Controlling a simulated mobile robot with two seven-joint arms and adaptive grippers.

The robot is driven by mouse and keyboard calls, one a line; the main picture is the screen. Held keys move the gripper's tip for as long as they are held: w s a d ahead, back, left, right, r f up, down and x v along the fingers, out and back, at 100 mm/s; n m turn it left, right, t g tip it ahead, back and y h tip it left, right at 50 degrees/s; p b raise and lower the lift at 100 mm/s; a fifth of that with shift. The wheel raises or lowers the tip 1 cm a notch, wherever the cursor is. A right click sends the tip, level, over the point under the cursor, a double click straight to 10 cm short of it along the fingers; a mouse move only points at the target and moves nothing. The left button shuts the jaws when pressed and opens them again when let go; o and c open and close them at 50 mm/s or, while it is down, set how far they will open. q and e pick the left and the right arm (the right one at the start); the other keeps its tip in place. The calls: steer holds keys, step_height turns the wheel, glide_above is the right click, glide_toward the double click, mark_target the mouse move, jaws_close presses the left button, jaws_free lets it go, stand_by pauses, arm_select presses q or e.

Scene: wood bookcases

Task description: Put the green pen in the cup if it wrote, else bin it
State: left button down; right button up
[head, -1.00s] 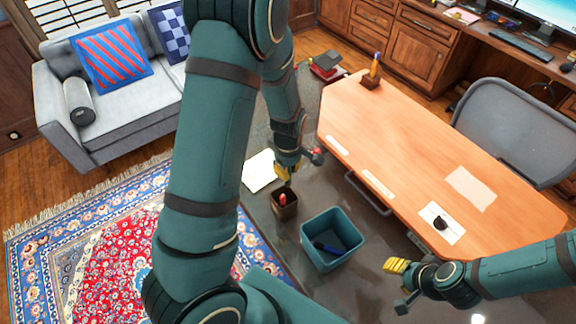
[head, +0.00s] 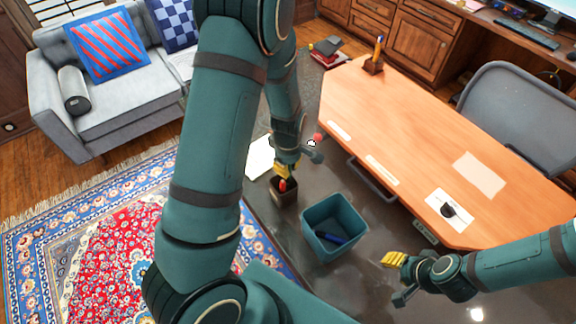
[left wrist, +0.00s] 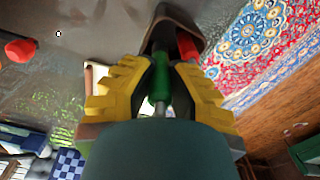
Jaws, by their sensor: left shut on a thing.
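My left gripper (head: 283,170) is shut on the green pen (left wrist: 160,80), which points away from the wrist between the yellow fingers. The pen's far end is at the mouth of the brown cup (left wrist: 164,20); I cannot tell how deep it is. The cup (head: 284,194) stands upright on the dark floor and has a red pen (left wrist: 187,45) in it. The head view does not show the green pen. The teal bin (head: 309,235) stands right of the cup with a dark blue pen-like thing inside. My right gripper (head: 394,259) is by the desk's front edge, its jaw state unclear.
A white paper (head: 259,157) lies behind the cup. A red round thing (head: 317,137) is near my left gripper. The wooden desk (head: 400,130) carries papers and a holder (head: 373,66) with a pen. A patterned rug (head: 90,230) lies to the left.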

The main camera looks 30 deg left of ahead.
arm_select(q)
steer(key=c, duration=1)
jaws_free()
step_height(320, 180, up, 12)
